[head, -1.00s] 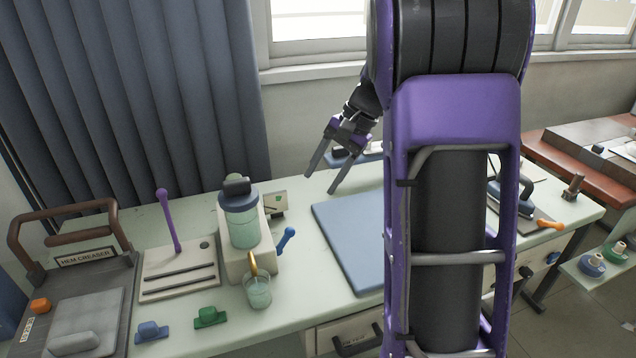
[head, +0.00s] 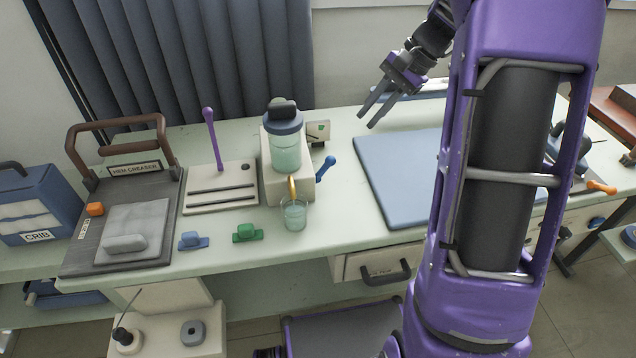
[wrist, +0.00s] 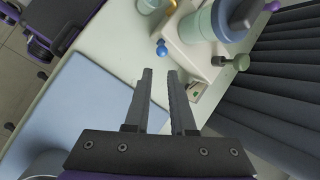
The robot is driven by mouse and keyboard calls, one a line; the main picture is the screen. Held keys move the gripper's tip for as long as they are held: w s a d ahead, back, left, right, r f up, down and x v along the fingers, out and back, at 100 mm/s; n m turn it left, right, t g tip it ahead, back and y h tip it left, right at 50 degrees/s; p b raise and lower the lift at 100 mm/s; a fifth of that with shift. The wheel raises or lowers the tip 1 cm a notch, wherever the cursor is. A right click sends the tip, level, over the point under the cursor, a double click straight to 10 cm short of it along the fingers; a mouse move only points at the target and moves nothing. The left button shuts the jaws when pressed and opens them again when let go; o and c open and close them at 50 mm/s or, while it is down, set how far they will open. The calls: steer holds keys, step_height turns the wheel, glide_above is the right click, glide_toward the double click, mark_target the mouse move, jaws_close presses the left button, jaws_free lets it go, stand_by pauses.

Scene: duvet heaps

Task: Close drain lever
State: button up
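A blue lever (head: 325,168) with a round knob sticks up at a slant from the right side of a beige dispenser block (head: 285,183); it looks like the drain lever. A clear bottle of pale green liquid with a dark lid (head: 285,150) sits on the block. A yellow spout (head: 292,188) points down to a glass cup (head: 294,215) in front. My gripper (head: 366,120) is open and empty, above the bench, behind and right of the lever and apart from it. In the wrist view, the blue knob (wrist: 162,48) shows beyond my open fingertips (wrist: 160,72).
A blue mat (head: 400,180) lies right of the dispenser. A slotted plate with a purple stick (head: 211,140) stands to the left. Blue (head: 193,240) and green (head: 247,233) clips lie near the front edge. A green knob (wrist: 238,62) shows beside the bottle in the wrist view.

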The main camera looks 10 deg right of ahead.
steer(key=d+f+m+y, duration=0.1)
steer(key=f+m, duration=0.1)
steer(key=f, duration=0.1)
steer(key=f+m+y, duration=0.2)
steer(key=f, duration=0.1)
steer(key=d+f+m+y+b, duration=0.1)
steer(key=f+m, duration=0.1)
steer(key=f, duration=0.1)
steer(key=shift+s+d+y, duration=0.15)
steer(key=shift+d+y, duration=0.2)
steer(key=shift+y, duration=0.05)
jaws_close()
steer(key=m+t+y, duration=0.2)
steer(key=m+y, duration=0.2)
steer(key=m, duration=0.1)
glide_toward(330, 168)
steer(key=x, duration=0.4)
steer(key=b+x, duration=0.1)
steer(key=x, duration=0.1)
steer(key=shift+w+d+f, duration=0.2)
steer(key=shift+w+f, duration=0.15)
steer(key=shift+f, duration=0.05)
